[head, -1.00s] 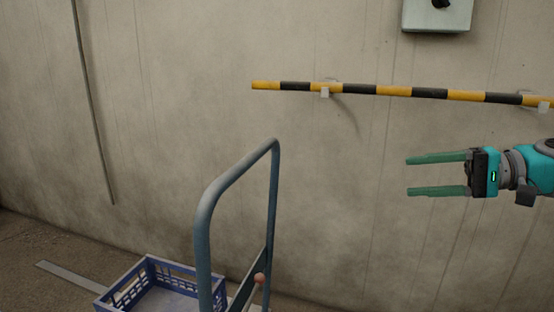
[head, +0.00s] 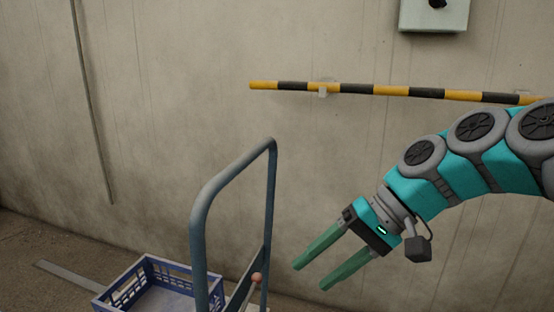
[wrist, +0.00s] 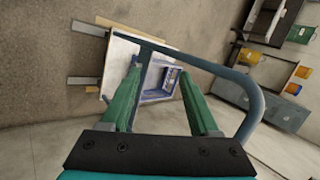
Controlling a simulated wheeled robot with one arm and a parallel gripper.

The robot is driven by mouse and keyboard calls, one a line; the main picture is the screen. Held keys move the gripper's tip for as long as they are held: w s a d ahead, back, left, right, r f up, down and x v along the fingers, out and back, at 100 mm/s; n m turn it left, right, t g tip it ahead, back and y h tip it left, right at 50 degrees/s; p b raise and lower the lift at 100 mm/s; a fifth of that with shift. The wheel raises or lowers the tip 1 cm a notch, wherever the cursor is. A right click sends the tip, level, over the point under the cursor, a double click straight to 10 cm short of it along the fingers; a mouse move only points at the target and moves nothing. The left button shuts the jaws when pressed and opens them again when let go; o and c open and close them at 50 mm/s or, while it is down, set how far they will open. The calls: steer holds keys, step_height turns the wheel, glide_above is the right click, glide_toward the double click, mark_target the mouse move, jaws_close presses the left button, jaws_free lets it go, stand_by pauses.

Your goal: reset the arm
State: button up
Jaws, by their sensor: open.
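My gripper (head: 311,267) is open and empty, at the right of the head view. Its two green fingers point down and to the left, to the right of a blue-grey cart handle (head: 201,225). The fingers also show in the wrist view (wrist: 158,92), spread apart with nothing between them at close range. Beyond them in that view lies a pale board (wrist: 121,60) with a blue crate (wrist: 155,95) on it. My arm bends down from the right edge of the head view.
The blue crate (head: 138,270) is low at the left of the head view, behind the cart handle. A yellow-and-black bar (head: 390,91) runs along the wall, with a grey box (head: 434,16) above. Grey cabinets (wrist: 262,97) and coloured bins (wrist: 301,34) show in the wrist view.

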steer(key=s+d+f+h, duration=0.4)
steer(key=s+f, duration=0.4)
steer(key=f, duration=0.2)
steer(key=s+d+f+g+h, duration=0.1)
steer(key=s+d+f+h, duration=0.3)
steer(key=s+f, duration=0.5)
steer(key=shift+s+d+f+g+h, duration=0.15)
steer(key=shift+s+f+g+h, duration=0.15)
steer(key=shift+f, duration=0.1)
